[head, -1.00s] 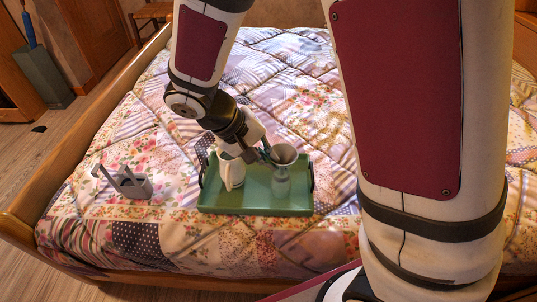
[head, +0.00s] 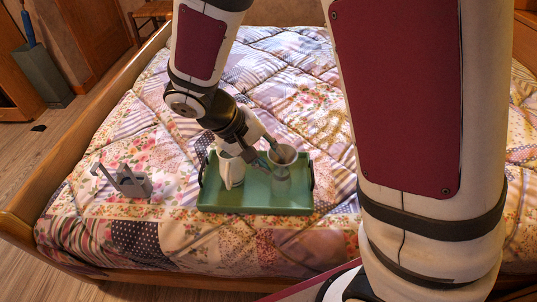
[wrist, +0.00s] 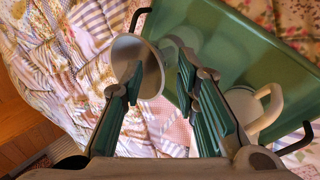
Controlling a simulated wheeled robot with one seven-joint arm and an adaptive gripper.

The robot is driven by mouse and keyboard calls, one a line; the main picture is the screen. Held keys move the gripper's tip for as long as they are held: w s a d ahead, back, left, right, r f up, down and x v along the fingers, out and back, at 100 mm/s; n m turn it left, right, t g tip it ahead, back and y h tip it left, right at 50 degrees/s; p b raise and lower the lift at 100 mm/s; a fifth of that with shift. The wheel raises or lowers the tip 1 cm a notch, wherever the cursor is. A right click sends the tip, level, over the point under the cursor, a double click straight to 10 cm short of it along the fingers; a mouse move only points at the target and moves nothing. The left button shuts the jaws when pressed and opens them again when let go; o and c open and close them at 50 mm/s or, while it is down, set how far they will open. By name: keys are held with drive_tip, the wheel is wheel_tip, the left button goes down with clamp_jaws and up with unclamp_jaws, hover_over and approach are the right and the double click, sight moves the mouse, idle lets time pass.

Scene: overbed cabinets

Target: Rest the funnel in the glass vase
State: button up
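The grey funnel (head: 284,153) shows at the top of the glass vase (head: 280,186) in the head view. In the wrist view the funnel (wrist: 127,58) is tilted, its wide round mouth close to the left finger. The translucent vase (wrist: 181,40) shows faintly beside it against the tray. I cannot tell how far the spout is inside the vase. My gripper (wrist: 158,75) has its fingers spread apart, with a clear gap between them. It also shows in the head view (head: 268,150), coming from the upper left at the funnel's rim.
A green tray (head: 245,208) with dark handles lies on the quilted bed (head: 100,225). A white jug (head: 232,172) stands on it, left of the vase and close to my gripper. A grey holder (head: 133,183) sits on the bed at left. The tray's front right is clear.

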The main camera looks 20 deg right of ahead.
drive_tip(key=shift+r, duration=0.15)
drive_tip(key=v, duration=1.1)
drive_tip(key=shift+a+r, duration=0.3)
drive_tip(key=s+d+r+y, duration=0.1)
drive_tip(key=s+d+r, duration=0.3)
drive_tip(key=s+d, duration=0.2)
drive_tip(key=s+d+r+m+y, duration=0.1)
drive_tip(key=s+d+y, duration=0.15)
drive_tip(key=s, duration=0.65)
drive_tip(key=s+d+y, duration=0.1)
drive_tip(key=s+y, duration=0.2)
drive_tip(key=s, duration=0.7)
wheel_tip(320, 180, up, 34)
drive_tip(key=t+p, duration=0.4)
drive_tip(key=p, duration=2.7)
drive_tip(key=shift+d+n+p, duration=0.3)
drive_tip(key=shift+d+p, duration=0.05)
drive_tip(key=shift+p, duration=0.05)
